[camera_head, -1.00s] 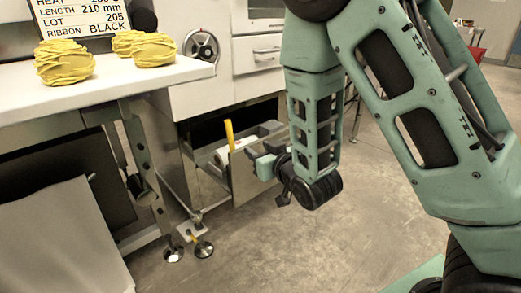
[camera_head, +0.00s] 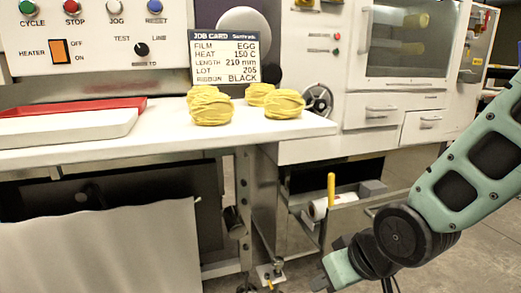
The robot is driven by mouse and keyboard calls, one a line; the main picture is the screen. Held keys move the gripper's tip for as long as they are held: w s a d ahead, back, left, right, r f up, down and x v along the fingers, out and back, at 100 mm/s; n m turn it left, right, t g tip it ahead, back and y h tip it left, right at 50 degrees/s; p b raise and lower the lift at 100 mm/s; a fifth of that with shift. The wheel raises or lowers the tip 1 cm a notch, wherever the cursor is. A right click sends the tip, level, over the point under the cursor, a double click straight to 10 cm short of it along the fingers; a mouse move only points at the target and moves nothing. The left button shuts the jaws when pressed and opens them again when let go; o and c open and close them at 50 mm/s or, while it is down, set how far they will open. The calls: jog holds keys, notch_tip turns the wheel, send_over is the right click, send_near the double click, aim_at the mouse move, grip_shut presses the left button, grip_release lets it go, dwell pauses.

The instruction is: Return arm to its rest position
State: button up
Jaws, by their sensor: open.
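My green and black arm (camera_head: 470,175) comes in from the right edge and bends down at a round black joint (camera_head: 408,235).
A white worktop (camera_head: 155,142) holds several yellow noodle-like bundles (camera_head: 212,108), a job card (camera_head: 224,57) and a red tray (camera_head: 95,107) with a white tray (camera_head: 65,127). Grey floor (camera_head: 490,225) is clear at right.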

jog(key=s+d+r+n+g+h, duration=0.1)
jog(key=s+r+n+g+h, duration=0.25)
jog(key=s, duration=1.05)
notch_tip(320, 180, up, 33)
jog(key=g+p, duration=0.1)
jog(key=p, duration=3.1)
jog(key=shift+s+d+f+y+p, duration=0.15)
jog(key=shift+s+d+y+p, duration=0.1)
jog(key=shift+y+p, duration=0.15)
